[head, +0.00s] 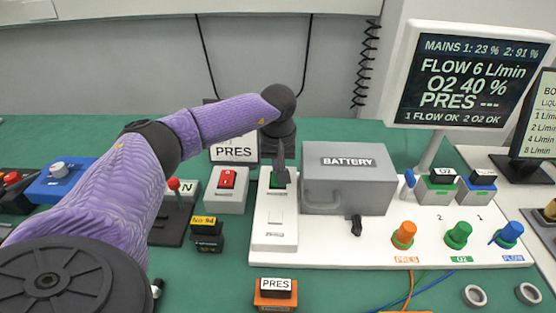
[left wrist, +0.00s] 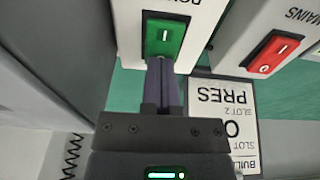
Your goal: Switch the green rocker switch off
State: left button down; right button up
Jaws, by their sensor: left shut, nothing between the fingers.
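The green rocker switch (left wrist: 165,36) sits in a white housing and shows a white line mark in the left wrist view. In the head view only a bit of its green (head: 274,182) shows behind my gripper. My left gripper (head: 280,172) is shut and empty, pointing down over the switch. In the left wrist view the closed fingertips (left wrist: 161,66) lie at the near edge of the green rocker; I cannot tell whether they touch it. My right gripper is not in view.
A red rocker switch (head: 228,179) on its own white box stands left of the green one. A grey battery box (head: 348,185) stands close on the right. A PRES sign (head: 234,152) stands behind. Coloured knobs (head: 404,235) sit further right on the white panel.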

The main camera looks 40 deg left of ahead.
pick_arm(q)
jog(key=shift+r+p, duration=2.95)
jog(key=shift+r, duration=0.6)
jog(key=shift+f, duration=0.1)
